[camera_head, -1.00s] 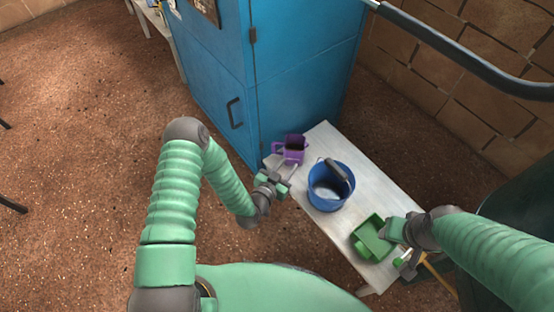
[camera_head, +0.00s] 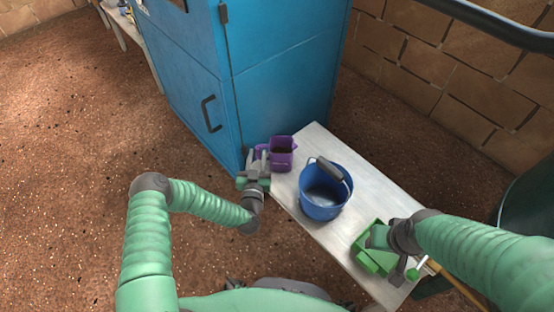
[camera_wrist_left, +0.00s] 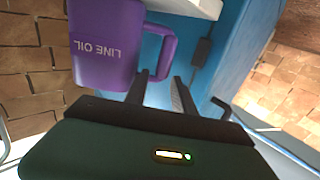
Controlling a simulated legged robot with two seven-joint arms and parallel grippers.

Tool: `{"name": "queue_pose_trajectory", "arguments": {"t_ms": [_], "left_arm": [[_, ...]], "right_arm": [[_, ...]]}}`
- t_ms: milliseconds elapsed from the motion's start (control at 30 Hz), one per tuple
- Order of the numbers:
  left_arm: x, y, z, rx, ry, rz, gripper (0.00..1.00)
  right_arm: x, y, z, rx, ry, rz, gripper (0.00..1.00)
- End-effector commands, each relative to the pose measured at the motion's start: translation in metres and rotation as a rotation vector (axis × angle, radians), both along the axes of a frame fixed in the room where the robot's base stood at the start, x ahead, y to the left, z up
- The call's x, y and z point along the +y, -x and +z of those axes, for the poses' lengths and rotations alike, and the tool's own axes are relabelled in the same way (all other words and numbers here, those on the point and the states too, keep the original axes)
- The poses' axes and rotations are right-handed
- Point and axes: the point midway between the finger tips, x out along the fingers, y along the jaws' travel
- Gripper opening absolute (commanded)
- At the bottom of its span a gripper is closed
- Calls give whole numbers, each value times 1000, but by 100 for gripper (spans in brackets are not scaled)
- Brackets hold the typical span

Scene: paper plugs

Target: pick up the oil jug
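The oil jug (camera_head: 283,158) is a purple, square-sided jug standing at the far left end of the white table. In the left wrist view the jug (camera_wrist_left: 103,48) shows the words "LINE OIL", with its handle (camera_wrist_left: 163,45) on the right side. My left gripper (camera_head: 258,158) is at the handle side of the jug. In the left wrist view its two fingers (camera_wrist_left: 160,82) are apart, pointing at the lower end of the handle; whether they touch it is unclear. My right gripper (camera_head: 396,262) is over the green container; its fingers are hard to make out.
A blue bucket (camera_head: 322,206) with a dark grip stands mid-table, right of the jug. A green container (camera_head: 370,263) is at the table's near end. The white table (camera_head: 375,190) is bare between them. A blue cabinet (camera_head: 245,85) stands close behind the jug.

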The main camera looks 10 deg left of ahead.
Motion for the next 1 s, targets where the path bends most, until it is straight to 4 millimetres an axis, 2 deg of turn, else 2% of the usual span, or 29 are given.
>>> {"name": "queue_pose_trajectory", "arguments": {"t_ms": [33, 100, 200, 467, 700, 1000], "left_arm": [[4, -9, -12, -3, 1, 4, 31], [7, -21, -16, -2, 1, 4, 31], [8, -36, -11, -2, 1, 2, 31], [7, -41, -6, 0, 0, 0, 31], [7, -41, -6, 0, 1, 0, 1], [7, -41, -6, 0, 1, 0, 0]], "right_arm": [[0, 0, -19, 0, 0, 0, 44], [0, 0, -31, 1, 0, 0, 44], [0, 0, -37, 1, 0, 0, 44], [0, 0, -35, 0, 0, 0, 44], [0, 0, -35, 0, 0, 0, 44], [0, 0, -35, 0, 0, 0, 44]]}}
